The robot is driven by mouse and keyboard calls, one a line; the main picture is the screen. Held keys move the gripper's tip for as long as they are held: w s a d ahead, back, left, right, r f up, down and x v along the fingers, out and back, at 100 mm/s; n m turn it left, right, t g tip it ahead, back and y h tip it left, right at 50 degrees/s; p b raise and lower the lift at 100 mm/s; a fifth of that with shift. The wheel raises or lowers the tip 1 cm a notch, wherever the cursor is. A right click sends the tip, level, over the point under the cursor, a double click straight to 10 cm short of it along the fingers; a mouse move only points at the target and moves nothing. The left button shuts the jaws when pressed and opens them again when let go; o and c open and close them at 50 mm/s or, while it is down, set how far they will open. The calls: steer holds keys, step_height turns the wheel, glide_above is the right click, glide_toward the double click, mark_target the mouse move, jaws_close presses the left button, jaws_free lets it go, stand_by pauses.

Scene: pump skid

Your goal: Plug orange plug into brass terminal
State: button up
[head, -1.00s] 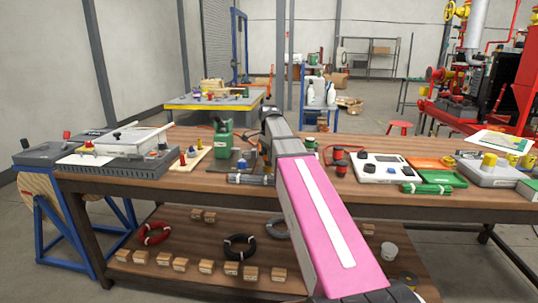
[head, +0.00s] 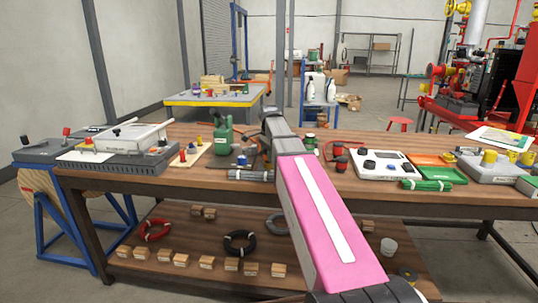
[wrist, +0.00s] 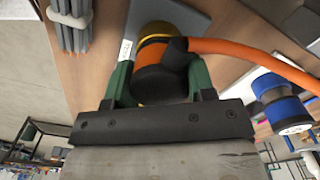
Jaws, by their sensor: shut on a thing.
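In the wrist view my gripper (wrist: 160,80) has its green fingers shut on the orange plug (wrist: 152,52), which has a black body and an orange cable running off to the right. A yellow, brass-coloured rim (wrist: 155,28) shows just beyond the plug, over a grey plate. It may be the brass terminal. The plug hides most of it, and I cannot tell whether the plug is seated on it or only above it. In the head view my arm hides the gripper tips and the plug.
A bundle of grey rods (head: 250,175) lies near the bench's front edge; it also shows in the wrist view (wrist: 70,25). A blue and black round part (wrist: 278,100) is right of the gripper.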

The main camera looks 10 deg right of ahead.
steer(key=shift+f, duration=0.2)
steer(key=o, duration=1.1)
steer(key=shift+r, duration=0.1)
step_height(320, 180, up, 11)
steer(key=shift+f, duration=0.2)
